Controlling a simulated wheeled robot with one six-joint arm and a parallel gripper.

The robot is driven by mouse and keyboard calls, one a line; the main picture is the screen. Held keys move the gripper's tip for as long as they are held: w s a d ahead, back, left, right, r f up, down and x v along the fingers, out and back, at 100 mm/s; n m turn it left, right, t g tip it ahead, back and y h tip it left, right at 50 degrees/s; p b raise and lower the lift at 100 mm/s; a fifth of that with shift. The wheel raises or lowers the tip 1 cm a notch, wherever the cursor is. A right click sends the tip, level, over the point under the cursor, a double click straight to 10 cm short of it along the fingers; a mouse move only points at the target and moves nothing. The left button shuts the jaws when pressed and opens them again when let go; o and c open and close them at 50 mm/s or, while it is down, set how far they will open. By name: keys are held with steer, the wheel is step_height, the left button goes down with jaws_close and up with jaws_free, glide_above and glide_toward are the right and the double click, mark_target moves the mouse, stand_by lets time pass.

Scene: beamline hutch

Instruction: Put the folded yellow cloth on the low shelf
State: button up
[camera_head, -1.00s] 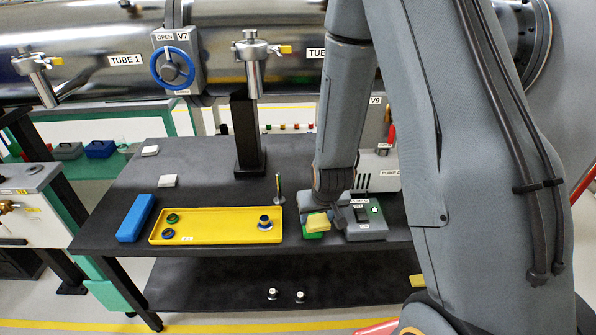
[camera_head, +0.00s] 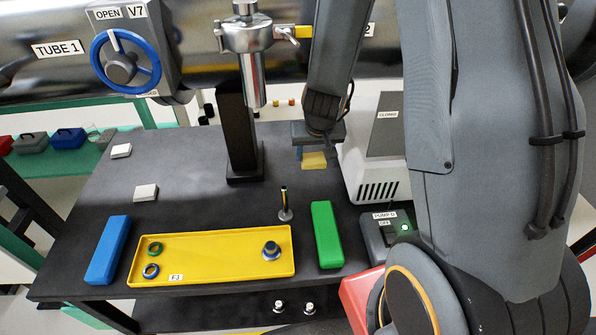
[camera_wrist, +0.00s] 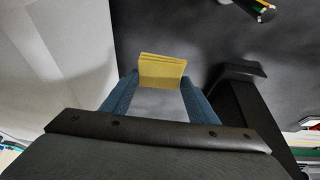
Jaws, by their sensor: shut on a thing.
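The folded yellow cloth (camera_head: 314,160) is held in my gripper (camera_head: 313,152) above the rear right part of the dark table, beside the white pump housing. In the wrist view the cloth (camera_wrist: 162,70) sits between the two blue fingertips (camera_wrist: 162,80), which are shut on it. The low shelf (camera_head: 215,312) is the dark board under the table. Only its front strip shows in the head view, with two small white-topped items on it; the tabletop hides the rest.
On the table (camera_head: 90,215) are a yellow tray (camera_head: 205,262) with rings, a blue case (camera_head: 108,250), a green case (camera_head: 327,235), a small upright holder (camera_head: 285,212) and a dark post (camera_head: 238,130). The pump housing (camera_head: 375,160) and control box (camera_head: 385,238) stand at the right.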

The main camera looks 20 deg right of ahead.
steer(key=shift+w+f, duration=0.15)
steer(key=shift+f, duration=0.15)
steer(key=b, duration=0.2)
glide_above(311, 182)
steer(key=s, duration=0.1)
steer(key=f, duration=0.4)
steer(key=shift+s+a+f, duration=0.1)
steer(key=shift+s+a, duration=0.1)
steer(key=shift+f, duration=2.55)
steer(key=shift+f, duration=0.2)
steer(key=o, duration=1.1)
steer(key=shift+r, duration=0.15)
